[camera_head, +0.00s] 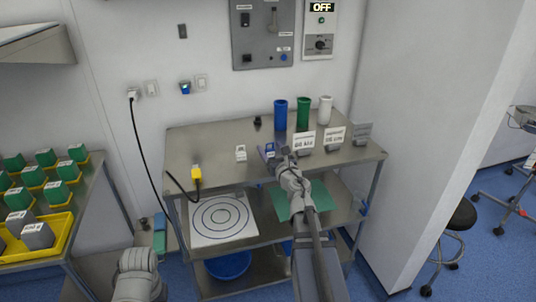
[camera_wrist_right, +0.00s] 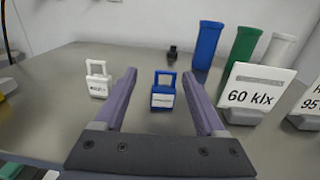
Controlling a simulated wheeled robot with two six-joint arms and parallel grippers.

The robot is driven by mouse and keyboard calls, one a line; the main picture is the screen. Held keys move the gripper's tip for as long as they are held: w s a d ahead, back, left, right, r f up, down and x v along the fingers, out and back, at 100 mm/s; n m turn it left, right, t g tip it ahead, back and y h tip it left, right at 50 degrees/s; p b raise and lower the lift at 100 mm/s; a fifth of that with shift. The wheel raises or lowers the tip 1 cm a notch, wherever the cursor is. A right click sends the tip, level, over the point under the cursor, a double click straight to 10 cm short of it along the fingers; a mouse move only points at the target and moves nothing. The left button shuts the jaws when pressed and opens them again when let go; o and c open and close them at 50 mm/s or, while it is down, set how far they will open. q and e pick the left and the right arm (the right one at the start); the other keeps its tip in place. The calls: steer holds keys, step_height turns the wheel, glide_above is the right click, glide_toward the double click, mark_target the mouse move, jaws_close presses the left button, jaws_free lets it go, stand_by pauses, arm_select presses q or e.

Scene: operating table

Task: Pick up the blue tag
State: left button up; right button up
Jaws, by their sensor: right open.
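The blue tag (camera_wrist_right: 163,96) is a small padlock-shaped piece with a white label, standing upright on the metal table top. In the right wrist view it appears between the two fingers of my right gripper (camera_wrist_right: 160,76), which is open and empty. The fingers do not visibly touch it. In the head view the blue tag (camera_head: 270,150) is just beyond my right gripper (camera_head: 276,158), which partly blocks the view. A similar white tag (camera_head: 240,153) stands to its left. My left arm shows only at the bottom left; its gripper is not visible.
A "60 klx" sign (camera_wrist_right: 252,92) stands close to the right finger. Blue (camera_head: 280,115), green (camera_head: 303,113) and white (camera_head: 325,111) cylinders stand behind. A small black object (camera_head: 257,122) is near the back edge. A yellow plug (camera_head: 196,174) lies at the front left.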

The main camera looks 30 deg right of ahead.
steer(key=shift+w+d+f+b, duration=0.15)
steer(key=shift+w+d, duration=0.2)
steer(key=shift+w, duration=0.7)
steer(key=shift+w+d+f+b, duration=0.2)
steer(key=shift+w+d, duration=0.1)
steer(key=shift+w, duration=0.8)
steer(key=shift+w+d+f+b, duration=0.15)
steer(key=shift+w+d, duration=0.2)
steer(key=shift+w, duration=0.7)
steer(key=shift+s, duration=0.1)
jaws_close()
